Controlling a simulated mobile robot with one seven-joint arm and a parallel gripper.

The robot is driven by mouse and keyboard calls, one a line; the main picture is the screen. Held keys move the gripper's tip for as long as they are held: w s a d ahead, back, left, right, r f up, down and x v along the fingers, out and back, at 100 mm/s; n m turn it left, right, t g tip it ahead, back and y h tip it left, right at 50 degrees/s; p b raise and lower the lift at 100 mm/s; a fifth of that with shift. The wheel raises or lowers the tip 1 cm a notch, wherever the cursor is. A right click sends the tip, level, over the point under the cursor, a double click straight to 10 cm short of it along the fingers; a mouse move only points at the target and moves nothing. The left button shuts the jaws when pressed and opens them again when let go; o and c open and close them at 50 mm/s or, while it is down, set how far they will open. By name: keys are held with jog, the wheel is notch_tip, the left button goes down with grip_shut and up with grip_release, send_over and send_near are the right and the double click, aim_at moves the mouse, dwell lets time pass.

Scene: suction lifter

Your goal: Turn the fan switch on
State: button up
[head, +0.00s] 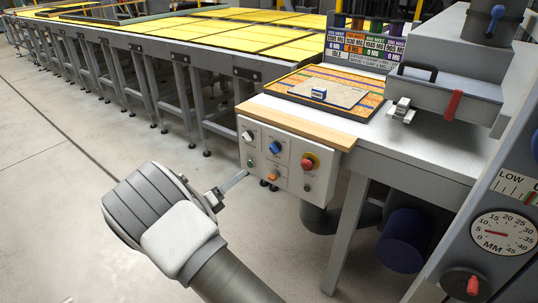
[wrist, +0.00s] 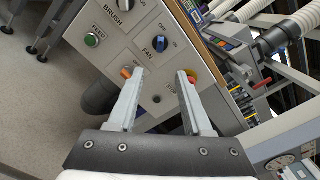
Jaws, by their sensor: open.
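The fan switch is a blue rotary knob (head: 276,148) on the front of a light grey control panel (head: 290,187). In the wrist view the blue knob (wrist: 160,44) sits beside the printed word FAN, with small position marks around it. I cannot tell clearly which mark it points to. My gripper (wrist: 160,74) is open and empty, its two fingers pointing at the panel. The knob shows between and beyond the fingertips, apart from them. In the head view my gripper (head: 245,174) is at the panel's lower left, below the knob.
The panel also carries a brush knob (wrist: 121,3), a green feed button (wrist: 92,40), an orange switch (head: 272,175) and a red stop button (head: 308,163). In the wrist view the fingers partly cover the orange and red ones. A wooden edge (head: 290,122) overhangs the panel. Floor is clear to the left.

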aim_at(272, 150)
jog(key=b+x, duration=0.2)
jog(key=x, duration=1.4)
jog(key=shift+w+d, duration=0.15)
jog(key=shift+d, duration=0.05)
jog(key=shift+c, duration=0.3)
grip_shut()
